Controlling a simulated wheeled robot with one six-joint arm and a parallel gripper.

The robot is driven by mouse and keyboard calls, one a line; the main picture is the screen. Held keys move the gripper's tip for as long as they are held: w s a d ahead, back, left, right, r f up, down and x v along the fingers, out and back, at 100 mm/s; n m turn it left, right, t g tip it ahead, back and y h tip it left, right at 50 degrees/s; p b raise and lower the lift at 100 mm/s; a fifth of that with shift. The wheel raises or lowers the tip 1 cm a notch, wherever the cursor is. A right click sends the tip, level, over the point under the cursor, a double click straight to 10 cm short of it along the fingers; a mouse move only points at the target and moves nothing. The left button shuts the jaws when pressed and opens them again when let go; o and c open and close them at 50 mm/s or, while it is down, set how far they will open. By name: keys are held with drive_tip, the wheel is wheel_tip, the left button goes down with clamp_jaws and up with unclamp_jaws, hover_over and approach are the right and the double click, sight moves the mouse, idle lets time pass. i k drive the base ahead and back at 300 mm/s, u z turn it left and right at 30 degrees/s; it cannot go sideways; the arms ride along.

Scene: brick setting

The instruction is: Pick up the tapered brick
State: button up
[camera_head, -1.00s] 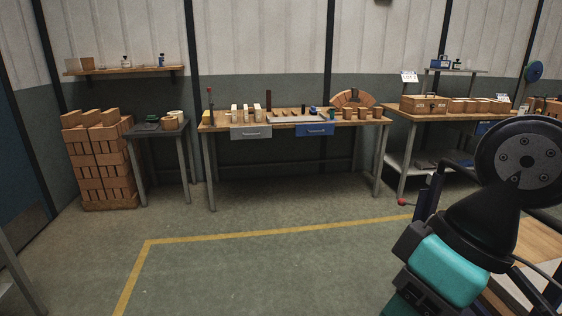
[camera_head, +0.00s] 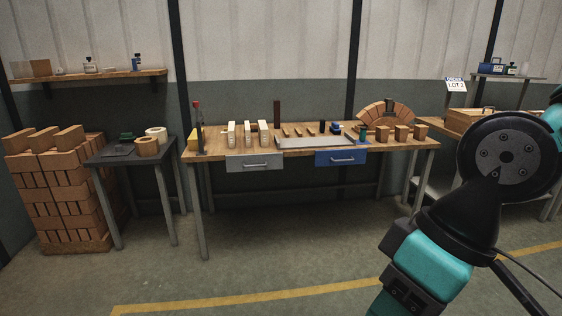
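A wooden workbench (camera_head: 215,147) stands ahead with several bricks on it. Three pale upright bricks stand at its left, the nearest the left end being one pale brick (camera_head: 231,134). Three orange-brown bricks, among them a right-hand brick (camera_head: 420,131), stand at its right. A brick arch (camera_head: 375,114) of wedge-like pieces stands behind them. Several small thin brown pieces (camera_head: 297,131) lie in the middle. At this distance I cannot tell which one is the tapered brick. My teal and black arm fills the right side; my gripper's fingers do not show, and the arm hides part of the right side.
A tall brick stack (camera_head: 60,190) and a small dark table (camera_head: 115,158) stand left of the bench. The floor before the bench is clear, with a yellow line (camera_head: 250,299).

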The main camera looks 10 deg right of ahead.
sight(382, 132)
drive_tip(key=z, duration=0.15)
drive_tip(key=i, duration=2.1)
drive_tip(key=z, duration=0.65)
drive_tip(key=i, duration=2.35)
drive_tip(key=z, duration=0.35)
